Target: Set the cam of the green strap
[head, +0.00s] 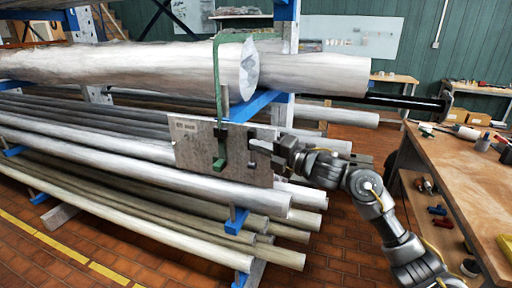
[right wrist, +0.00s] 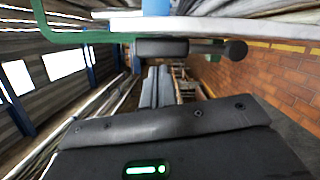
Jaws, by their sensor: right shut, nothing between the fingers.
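The green strap (head: 218,80) runs over the big silver mast (head: 130,65) and hangs down in front of a grey plate (head: 200,150). A dark buckle-like part sits on the strap at the plate, and another dark upright part is just right of it; I cannot tell which is the cam. My right gripper (head: 258,146) is shut and empty at the plate's right half, close to the dark part. In the right wrist view its fingers (right wrist: 155,88) point toward a black cylinder (right wrist: 162,47) and a knobbed rod (right wrist: 235,50). The strap (right wrist: 75,36) shows at upper left. Contact is unclear. My left gripper is out of view.
Blue rack arms (head: 255,105) carry the mast and several long pipes (head: 140,175) below it. A wooden workbench (head: 465,175) with small tools stands at right, near my right arm. The brick floor (head: 335,255) is clear between rack and bench.

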